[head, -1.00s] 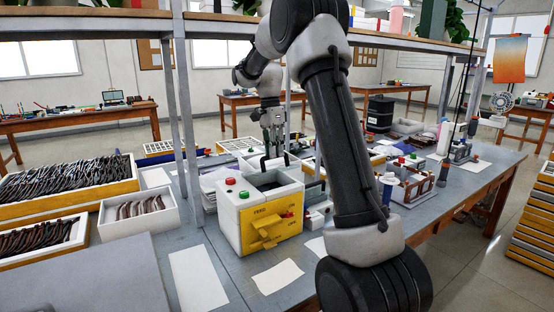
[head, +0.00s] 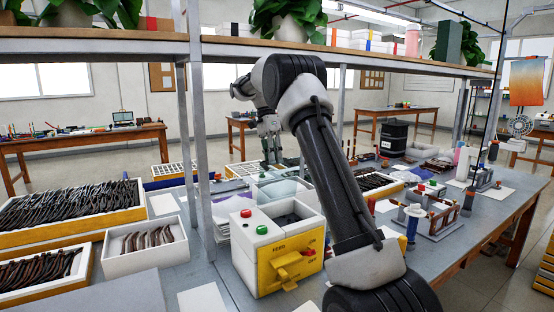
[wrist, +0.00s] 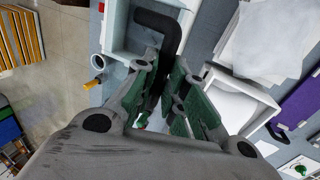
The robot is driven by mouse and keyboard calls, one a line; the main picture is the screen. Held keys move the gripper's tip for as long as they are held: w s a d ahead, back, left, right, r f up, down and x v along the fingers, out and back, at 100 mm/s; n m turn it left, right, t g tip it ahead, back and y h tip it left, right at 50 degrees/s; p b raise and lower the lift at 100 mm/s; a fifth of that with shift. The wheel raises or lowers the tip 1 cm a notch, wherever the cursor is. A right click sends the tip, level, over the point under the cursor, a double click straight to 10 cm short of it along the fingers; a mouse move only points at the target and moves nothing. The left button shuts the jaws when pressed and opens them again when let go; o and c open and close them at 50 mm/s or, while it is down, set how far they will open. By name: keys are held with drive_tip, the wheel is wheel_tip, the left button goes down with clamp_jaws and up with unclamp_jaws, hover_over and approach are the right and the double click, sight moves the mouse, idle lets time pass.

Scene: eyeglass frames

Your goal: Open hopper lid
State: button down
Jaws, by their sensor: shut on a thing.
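The hopper machine is a white box with a yellow front panel (head: 288,268), a red and a green button on top, and a lever on its front. Its top opening (head: 288,218) shows a grey interior. My gripper (head: 272,157) is behind and above the machine. In the wrist view, my gripper (wrist: 166,75) is shut on a black bent handle (wrist: 160,22), which runs down between the green-padded fingers. A pale panel lies beneath the handle; I cannot tell how it joins the handle. The lid's edges and hinge are not clear in the head view.
A white tray of brown temple parts (head: 146,242) and a larger bin of dark parts (head: 72,208) stand at left. A shelf post (head: 200,150) rises left of the machine. Fixtures (head: 436,212) stand on the right. Papers lie near the machine.

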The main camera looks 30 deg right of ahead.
drive_tip(key=shift+w+a+f+g, duration=0.1)
drive_tip(key=shift+w+f+g, duration=0.25)
drive_tip(key=shift+w, duration=0.25)
drive_tip(key=shift+w+f+g, duration=0.25)
drive_tip(key=shift+w+g, duration=0.2)
drive_tip(key=shift+w, duration=0.15)
drive_tip(key=c, duration=1.5)
unclamp_jaws()
drive_tip(key=shift+w, duration=0.1)
drive_tip(key=shift+o, duration=0.2)
drive_tip(key=shift+r, duration=0.1)
drive_tip(key=shift+r, duration=0.1)
